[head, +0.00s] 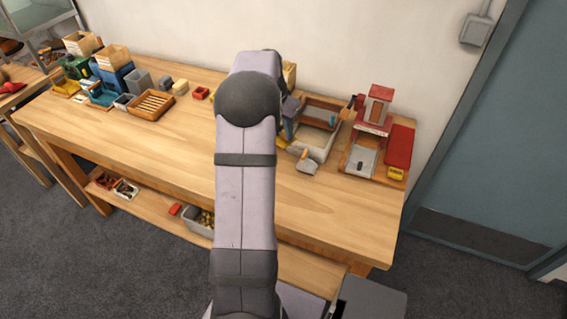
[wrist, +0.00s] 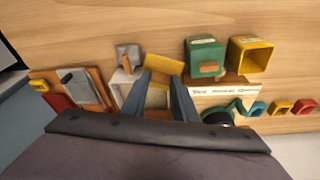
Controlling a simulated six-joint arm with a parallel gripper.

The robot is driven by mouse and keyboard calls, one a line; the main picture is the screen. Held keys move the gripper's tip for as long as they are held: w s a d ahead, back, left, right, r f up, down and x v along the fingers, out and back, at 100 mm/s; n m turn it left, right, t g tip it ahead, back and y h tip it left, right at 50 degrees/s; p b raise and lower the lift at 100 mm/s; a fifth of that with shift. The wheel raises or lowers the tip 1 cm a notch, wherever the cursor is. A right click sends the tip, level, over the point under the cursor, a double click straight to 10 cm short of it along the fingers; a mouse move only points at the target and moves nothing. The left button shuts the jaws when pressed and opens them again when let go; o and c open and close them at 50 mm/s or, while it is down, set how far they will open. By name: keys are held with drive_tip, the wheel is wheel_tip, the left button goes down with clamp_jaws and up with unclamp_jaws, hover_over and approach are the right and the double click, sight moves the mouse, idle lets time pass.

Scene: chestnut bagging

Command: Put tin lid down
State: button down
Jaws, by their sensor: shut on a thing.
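My gripper (wrist: 161,76) points down at the workbench, its two blue-grey fingers shut on a flat tan-yellow piece (wrist: 164,64), which looks like the tin lid. The piece spans the gap at the fingertips. A yellow patch (wrist: 157,98) shows between the fingers farther back; I cannot tell if it belongs to the same thing. In the head view my arm hides most of the gripper; a blue-grey finger shows beside the light-walled tray (head: 322,142), with a bit of yellow (head: 283,141) below it. Whether the lid touches anything is unclear.
A grey scoop-like piece (head: 307,164) lies in front of the tray. A red-topped stand (head: 376,105) and red panel (head: 399,146) are to the right. In the wrist view, a green box (wrist: 206,58) and open yellow box (wrist: 251,57) stand right of the fingers. The bench front is clear.

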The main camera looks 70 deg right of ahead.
drive_tip(key=shift+a+p+x, duration=0.25)
drive_tip(key=shift+p+x, duration=0.15)
drive_tip(key=shift+x, duration=0.75)
drive_tip(key=shift+a+p+x, duration=0.3)
drive_tip(key=shift+p+x, duration=0.15)
drive_tip(key=shift+x, duration=0.75)
drive_tip(key=shift+a+p+x, duration=0.25)
drive_tip(key=shift+p+x, duration=0.15)
drive_tip(key=shift+x, duration=0.75)
drive_tip(key=shift+w+f+p, duration=0.2)
drive_tip(key=shift+f+p, duration=0.2)
drive_tip(key=shift+f, duration=1.2)
drive_tip(key=shift+f, duration=0.2)
drive_tip(key=c, duration=1.4)
unclamp_jaws()
drive_tip(key=shift+r, duration=0.1)
drive_tip(key=b+v, duration=0.3)
drive_tip(key=v, duration=0.9)
drive_tip(key=shift+r, duration=0.15)
